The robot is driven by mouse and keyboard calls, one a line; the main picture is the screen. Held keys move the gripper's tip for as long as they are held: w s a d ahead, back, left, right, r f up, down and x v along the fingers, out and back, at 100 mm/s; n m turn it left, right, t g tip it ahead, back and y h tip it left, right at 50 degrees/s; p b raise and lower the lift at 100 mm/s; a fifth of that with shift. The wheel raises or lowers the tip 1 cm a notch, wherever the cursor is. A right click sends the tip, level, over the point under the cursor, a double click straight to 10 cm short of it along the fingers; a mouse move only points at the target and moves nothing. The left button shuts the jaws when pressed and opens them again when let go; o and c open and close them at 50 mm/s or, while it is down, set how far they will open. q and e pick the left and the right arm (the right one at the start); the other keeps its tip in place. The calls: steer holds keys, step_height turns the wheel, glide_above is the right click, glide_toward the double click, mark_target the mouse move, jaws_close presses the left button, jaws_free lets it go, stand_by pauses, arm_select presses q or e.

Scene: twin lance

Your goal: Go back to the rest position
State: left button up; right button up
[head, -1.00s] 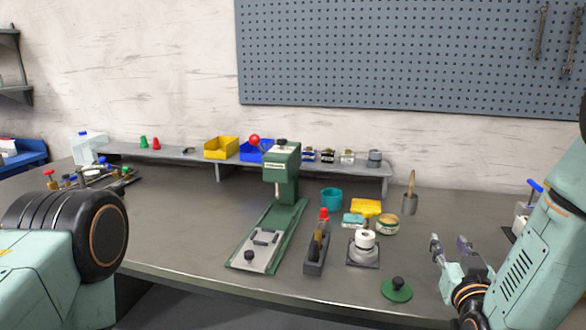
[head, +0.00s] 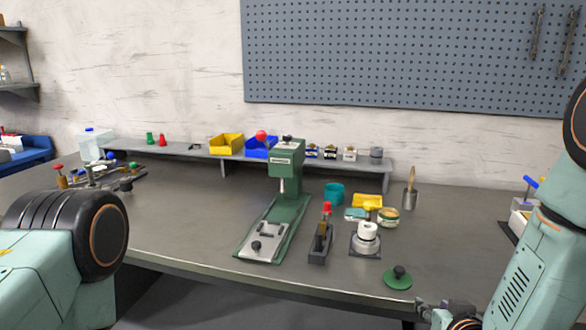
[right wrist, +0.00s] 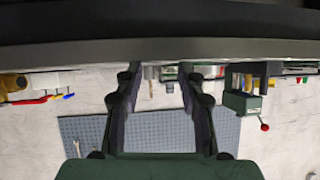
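My right gripper (head: 447,312) is at the bottom edge of the head view, by the workbench's front edge, partly cut off. In the right wrist view its two fingers (right wrist: 158,78) stand apart with nothing between them. That view is upside down, with the bench edge (right wrist: 60,52) across its top. My left arm reaches in at the left of the head view, but its gripper is out of frame.
The workbench (head: 190,235) holds a green press (head: 287,170), a dark block with a red-topped item (head: 320,245), a white roll (head: 367,236) and a green knobbed disc (head: 398,278). A low shelf (head: 185,149) with bins stands behind. The bench's left middle is clear.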

steer(key=s+a+f+g, duration=0.1)
steer(key=s+f+g, duration=0.3)
steer(key=s, duration=0.7)
steer(key=s+a+f+n+g+y, duration=0.1)
steer(key=s+f+g, duration=0.3)
steer(key=s+f, duration=0.4)
steer(key=s+a+f+g, duration=0.3)
steer(key=s+f, duration=0.4)
steer(key=s, duration=0.8)
steer(key=shift+s+a+n+g+y, duration=0.3)
steer(key=shift+n+g, duration=0.1)
steer(key=shift+g, duration=0.3)
steer(key=shift+d+f, duration=0.1)
steer(key=shift+d, duration=0.05)
steer(key=shift+w, duration=0.1)
steer(key=shift+s+d, duration=0.1)
steer(key=shift+s, duration=0.1)
